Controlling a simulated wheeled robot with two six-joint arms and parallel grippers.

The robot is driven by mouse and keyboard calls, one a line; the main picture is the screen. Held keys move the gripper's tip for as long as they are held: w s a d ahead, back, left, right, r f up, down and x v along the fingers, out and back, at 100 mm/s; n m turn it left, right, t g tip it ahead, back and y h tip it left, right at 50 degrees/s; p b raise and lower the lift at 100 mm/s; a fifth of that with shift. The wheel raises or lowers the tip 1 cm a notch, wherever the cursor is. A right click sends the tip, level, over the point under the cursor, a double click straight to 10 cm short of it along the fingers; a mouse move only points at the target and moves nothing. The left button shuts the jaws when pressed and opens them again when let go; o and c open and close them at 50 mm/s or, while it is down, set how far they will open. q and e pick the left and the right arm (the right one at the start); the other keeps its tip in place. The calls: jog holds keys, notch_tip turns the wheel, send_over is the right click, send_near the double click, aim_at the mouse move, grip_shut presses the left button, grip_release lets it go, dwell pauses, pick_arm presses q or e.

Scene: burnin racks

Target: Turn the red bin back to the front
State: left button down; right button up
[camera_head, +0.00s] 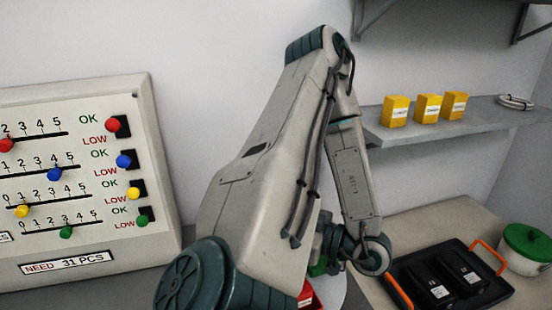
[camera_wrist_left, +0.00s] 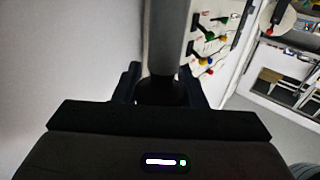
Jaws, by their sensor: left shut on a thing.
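A small part of the red bin (camera_head: 308,295) shows at the bottom of the head view, beside a pale curved surface (camera_head: 334,292). My arm covers most of the bin, so I cannot tell which way it faces. A bit of something green (camera_head: 317,269) shows just behind it. My left gripper (camera_wrist_left: 161,88) is shut on a grey upright post (camera_wrist_left: 165,40) in the left wrist view; its fingers are on both sides of the post. In the head view the grip itself is hidden behind my arm. My right gripper is not in view.
A panel (camera_head: 75,180) with coloured sliders and switches stands at the left. On the right, a black tray (camera_head: 400,272) with orange handles holds black boxes, next to a white tub with a green lid (camera_head: 528,241). A wall shelf (camera_head: 440,128) above holds yellow boxes.

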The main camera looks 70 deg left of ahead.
pick_arm(q)
jog(key=shift+m+t+y, duration=0.4)
jog(key=shift+y, duration=0.1)
jog(key=c, duration=0.9)
grip_release()
jog(key=shift+w, duration=0.1)
